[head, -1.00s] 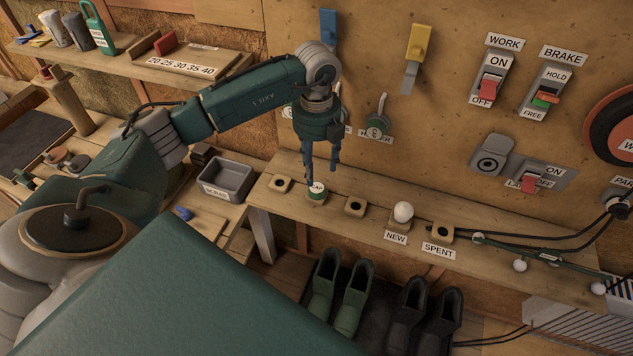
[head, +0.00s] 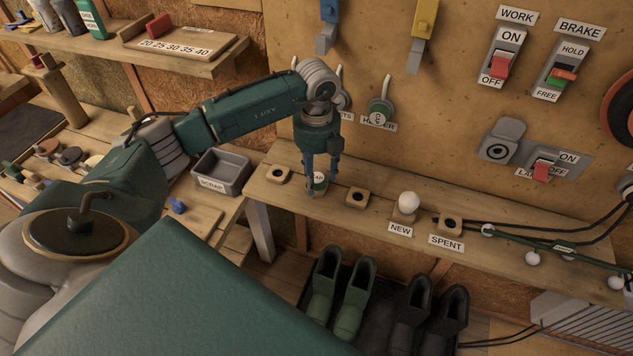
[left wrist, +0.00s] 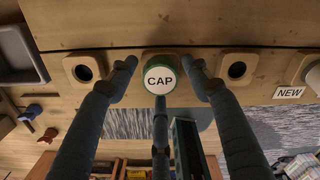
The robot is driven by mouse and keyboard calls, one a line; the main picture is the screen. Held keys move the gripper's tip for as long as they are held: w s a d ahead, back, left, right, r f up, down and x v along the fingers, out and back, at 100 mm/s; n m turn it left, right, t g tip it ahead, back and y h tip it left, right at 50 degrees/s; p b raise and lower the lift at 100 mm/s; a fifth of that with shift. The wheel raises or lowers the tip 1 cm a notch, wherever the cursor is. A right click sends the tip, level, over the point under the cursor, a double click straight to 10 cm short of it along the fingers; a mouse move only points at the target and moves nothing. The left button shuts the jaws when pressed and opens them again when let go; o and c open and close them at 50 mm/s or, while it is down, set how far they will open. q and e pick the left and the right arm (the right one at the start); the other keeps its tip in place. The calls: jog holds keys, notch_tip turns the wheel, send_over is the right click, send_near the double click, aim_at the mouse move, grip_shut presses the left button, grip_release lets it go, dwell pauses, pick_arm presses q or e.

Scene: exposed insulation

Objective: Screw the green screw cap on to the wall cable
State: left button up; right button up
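The green screw cap (head: 320,181), with a white top reading CAP, stands on the wooden wall shelf. In the left wrist view the cap (left wrist: 160,77) sits between my fingertips. My left gripper (head: 322,183) points down over it, open, with its fingers around the cap. In the left wrist view small gaps show between the gripper's (left wrist: 160,75) side fingers and the cap. Dark and green cables (head: 560,244) run along the wall at the shelf's right end; I cannot tell which is the wall cable. My right gripper is out of view.
Empty wooden sockets (head: 357,197) flank the cap on the shelf (head: 385,212). A white bulb (head: 408,203) stands in the NEW holder, right of them. A grey scrap bin (head: 222,173) stands to the left. Boots (head: 340,290) stand below the shelf.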

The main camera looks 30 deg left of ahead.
pick_arm(q)
jog(key=c, duration=1)
jog(key=shift+o, duration=0.2)
jog(key=shift+r+p, duration=0.5)
jog(key=shift+r, duration=0.1)
jog(key=shift+r, duration=0.1)
jog(key=shift+r+p, duration=0.8)
jog(key=shift+r, duration=0.25)
